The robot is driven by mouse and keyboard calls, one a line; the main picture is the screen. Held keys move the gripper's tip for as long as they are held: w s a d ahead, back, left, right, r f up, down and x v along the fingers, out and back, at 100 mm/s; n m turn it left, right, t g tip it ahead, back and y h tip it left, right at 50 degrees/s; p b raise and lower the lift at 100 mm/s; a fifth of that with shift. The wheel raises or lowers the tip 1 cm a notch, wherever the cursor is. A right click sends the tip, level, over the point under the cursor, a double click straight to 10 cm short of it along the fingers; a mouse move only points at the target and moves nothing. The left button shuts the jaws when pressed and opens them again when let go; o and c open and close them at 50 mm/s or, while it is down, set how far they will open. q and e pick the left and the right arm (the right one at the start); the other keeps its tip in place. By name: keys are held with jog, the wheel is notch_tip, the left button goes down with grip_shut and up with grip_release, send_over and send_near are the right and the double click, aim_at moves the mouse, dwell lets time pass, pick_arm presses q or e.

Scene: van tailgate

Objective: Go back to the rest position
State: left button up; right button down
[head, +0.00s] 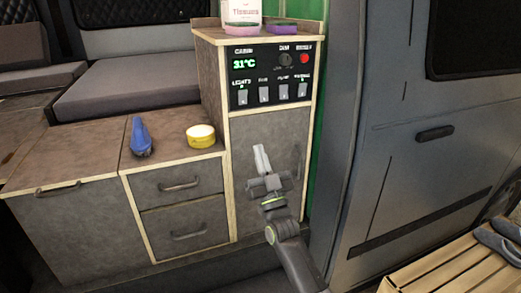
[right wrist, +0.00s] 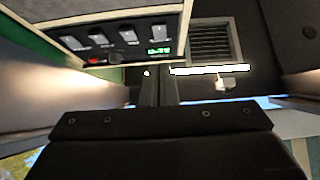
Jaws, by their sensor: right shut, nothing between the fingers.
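My right gripper (head: 262,160) is in front of the tall grey cabinet (head: 243,145) in the head view, below the control panel (head: 270,75). Its fingers are shut together, point upward and hold nothing. In the right wrist view the gripper body (right wrist: 155,140) fills the lower part, with the control panel (right wrist: 115,45) at the upper left. I cannot tell whether the gripper touches the cabinet front. My left gripper is not in view.
A blue object (head: 140,138) and a yellow tin (head: 201,136) stand on the low drawer cabinet (head: 180,210). A bottle (head: 242,14) and a purple item (head: 281,27) are on the tall cabinet. The grey van door (head: 410,135) and a slatted wooden crate (head: 440,272) with dark shoes are at right.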

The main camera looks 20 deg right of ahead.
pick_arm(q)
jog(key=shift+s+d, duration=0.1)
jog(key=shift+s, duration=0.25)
